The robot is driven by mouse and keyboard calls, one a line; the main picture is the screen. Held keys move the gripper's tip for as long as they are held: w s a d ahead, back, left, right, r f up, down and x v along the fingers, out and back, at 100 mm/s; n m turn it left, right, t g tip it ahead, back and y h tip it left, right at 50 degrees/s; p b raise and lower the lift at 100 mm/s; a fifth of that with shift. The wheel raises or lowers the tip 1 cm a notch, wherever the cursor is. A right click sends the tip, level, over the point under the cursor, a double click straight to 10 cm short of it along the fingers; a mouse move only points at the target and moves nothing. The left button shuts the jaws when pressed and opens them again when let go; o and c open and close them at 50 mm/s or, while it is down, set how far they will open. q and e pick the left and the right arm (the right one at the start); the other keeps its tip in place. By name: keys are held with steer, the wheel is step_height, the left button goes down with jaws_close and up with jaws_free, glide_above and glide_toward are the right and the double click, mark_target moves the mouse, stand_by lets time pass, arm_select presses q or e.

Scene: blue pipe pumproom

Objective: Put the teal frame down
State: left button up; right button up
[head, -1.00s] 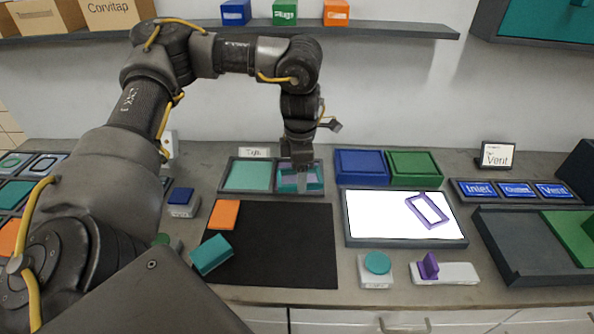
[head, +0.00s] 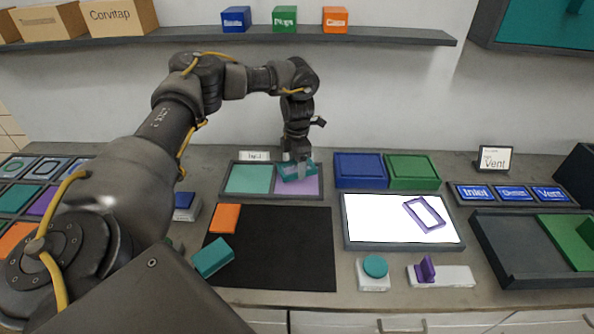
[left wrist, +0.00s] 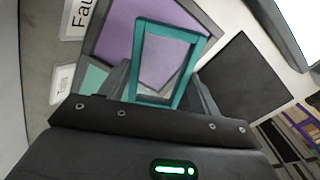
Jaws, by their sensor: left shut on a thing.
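My left gripper (head: 298,166) is shut on the teal frame (head: 299,177), which shows over the back part of the tray's right, purple compartment (head: 300,187). The left wrist view shows the open rectangular teal frame (left wrist: 165,27) between the fingers, with the purple panel (left wrist: 122,38) behind it. It looks tilted against the panel's edges; whether it touches the tray I cannot tell. The tray's left compartment (head: 248,179) is pale teal and empty. My right gripper is not in view.
A dark mat (head: 275,250) lies in front of the tray, with an orange block (head: 224,218) and a teal block (head: 213,257). Blue (head: 359,168) and green (head: 412,169) bins stand right. A purple frame (head: 425,213) lies on the lit panel (head: 375,222).

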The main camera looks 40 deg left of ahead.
arm_select(q)
steer(key=shift+w+a+f, duration=0.45)
steer(key=shift+w+f, duration=0.1)
steer(key=shift+f, duration=0.25)
steer(key=shift+w+a+f, duration=0.15)
steer(key=shift+f, duration=0.15)
steer(key=f, duration=0.2)
steer(key=f+p, duration=0.1)
steer(key=shift+w+a+f, duration=0.2)
steer(key=shift+w+f, duration=0.1)
steer(key=shift+f, duration=0.05)
steer(key=shift+s, duration=0.1)
steer(key=shift+f, duration=0.1)
steer(key=o, duration=1)
